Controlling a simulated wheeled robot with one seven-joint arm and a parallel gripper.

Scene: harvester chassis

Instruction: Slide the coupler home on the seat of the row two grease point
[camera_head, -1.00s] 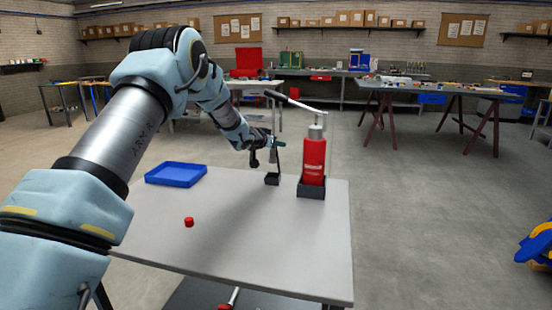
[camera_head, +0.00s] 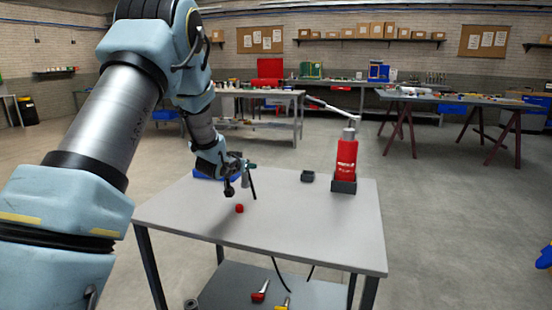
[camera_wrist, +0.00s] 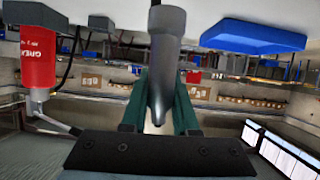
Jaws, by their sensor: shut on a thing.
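My gripper (camera_head: 246,167) is shut on a grey coupler (camera_wrist: 167,70), a cylinder tapering toward the palm, held between green fingers in the wrist view. In the head view the coupler is small and partly hidden by my gripper, above the grey table and apart from it. A dark hose or rod hangs beside it. A red grease canister (camera_head: 347,160) with a long lever stands in a dark holder at the table's right; it also shows in the wrist view (camera_wrist: 38,57). I cannot make out the row two grease point or its seat in either view.
A small dark holder (camera_head: 308,176) stands empty left of the canister. A red cap (camera_head: 239,208) lies on the table (camera_head: 300,225) below my gripper. A blue tray (camera_wrist: 255,36) is partly behind my arm in the head view. Tools lie on the lower shelf (camera_head: 230,287).

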